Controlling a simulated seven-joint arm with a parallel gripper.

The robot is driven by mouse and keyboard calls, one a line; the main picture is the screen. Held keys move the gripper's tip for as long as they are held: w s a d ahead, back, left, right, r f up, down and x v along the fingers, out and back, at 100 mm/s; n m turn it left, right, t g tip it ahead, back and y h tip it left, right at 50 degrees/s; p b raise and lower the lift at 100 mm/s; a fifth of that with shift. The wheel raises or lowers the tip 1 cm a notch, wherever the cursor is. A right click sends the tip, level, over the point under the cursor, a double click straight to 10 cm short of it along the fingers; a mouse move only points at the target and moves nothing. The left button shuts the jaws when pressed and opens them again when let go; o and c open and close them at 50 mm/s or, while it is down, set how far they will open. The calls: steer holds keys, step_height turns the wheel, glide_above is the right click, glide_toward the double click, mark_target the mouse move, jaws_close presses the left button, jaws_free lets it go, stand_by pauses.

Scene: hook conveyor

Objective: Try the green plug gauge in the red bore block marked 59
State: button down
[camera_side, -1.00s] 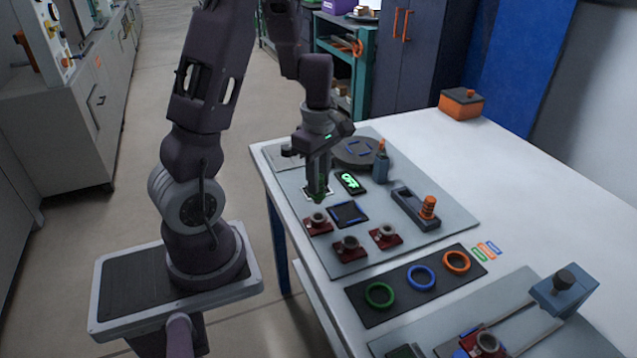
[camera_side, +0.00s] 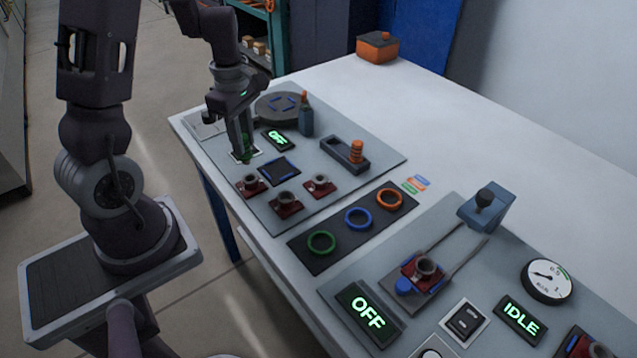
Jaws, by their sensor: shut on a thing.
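My gripper (camera_side: 244,150) points down at the left part of the grey board. It is shut on the green plug gauge (camera_side: 246,157), which is mostly hidden between the fingers. The gauge is low over a white-edged square; I cannot tell whether it touches it. Three red bore blocks stand just in front: a left one (camera_side: 251,186), a middle one (camera_side: 285,204) and a right one (camera_side: 320,185).
An orange plug (camera_side: 356,150) stands in a dark holder. Green, blue and orange rings lie on a black strip (camera_side: 300,258). Another red block (camera_side: 424,268) sits in a slide fixture at the front right.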

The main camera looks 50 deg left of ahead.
steer(key=shift+w, duration=0.1)
stand_by(0.3)
steer(key=w+d+r+m, duration=0.2)
steer(key=w+d+m, duration=0.1)
steer(key=w+d, duration=0.85)
step_height(320, 180, down, 6)
steer(key=w+a, duration=0.1)
steer(key=shift+w+a, duration=0.15)
steer(key=shift+a, duration=0.05)
steer(key=shift+f, duration=0.5)
stand_by(2.3)
steer(key=shift+r, duration=0.1)
steer(key=shift+r, duration=2.95)
